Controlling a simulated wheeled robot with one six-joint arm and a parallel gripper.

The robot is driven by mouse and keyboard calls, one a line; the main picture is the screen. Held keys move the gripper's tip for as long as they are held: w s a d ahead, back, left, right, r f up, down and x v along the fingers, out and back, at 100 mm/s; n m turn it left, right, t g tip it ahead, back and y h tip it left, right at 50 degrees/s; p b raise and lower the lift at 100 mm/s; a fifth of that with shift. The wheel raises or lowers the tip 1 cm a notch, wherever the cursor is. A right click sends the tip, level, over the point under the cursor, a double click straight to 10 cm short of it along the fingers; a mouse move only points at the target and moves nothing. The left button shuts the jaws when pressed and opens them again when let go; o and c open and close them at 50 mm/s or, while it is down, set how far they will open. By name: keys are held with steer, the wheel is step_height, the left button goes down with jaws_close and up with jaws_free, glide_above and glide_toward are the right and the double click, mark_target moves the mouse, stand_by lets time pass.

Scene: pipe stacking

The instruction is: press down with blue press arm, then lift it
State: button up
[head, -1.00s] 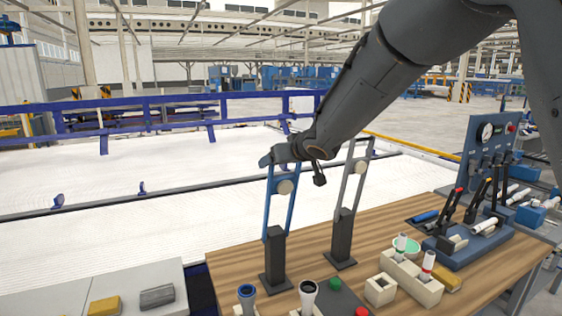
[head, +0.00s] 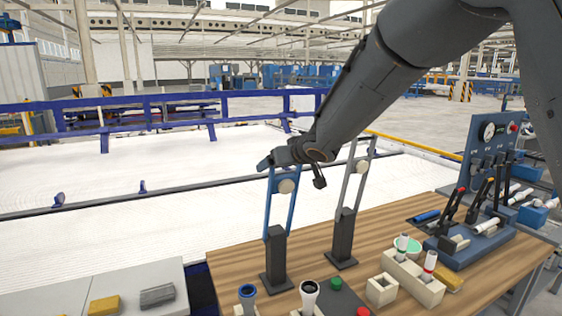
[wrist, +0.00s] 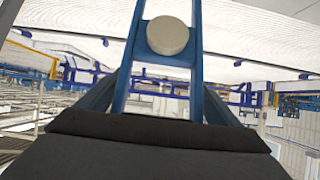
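The blue press arm (head: 268,205) stands raised and nearly upright on its black post (head: 277,250) on the wooden table. A round cream knob (head: 287,186) sits near its top. My gripper (head: 268,163) is at the top end of the blue press arm in the head view. In the wrist view, the blue bars (wrist: 196,70) and the knob (wrist: 167,36) are right in front of my gripper. The fingertips are not clear in either view, so I cannot tell whether they grip the arm.
A grey press arm (head: 352,190) stands just right of the blue one. Two pipe pieces (head: 309,295) stand upright at the table's front. Green and red buttons (head: 336,284), beige blocks (head: 412,275) and a blue lever panel (head: 490,150) are to the right.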

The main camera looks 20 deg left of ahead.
steer(key=v, duration=0.8)
steer(key=shift+r, duration=0.25)
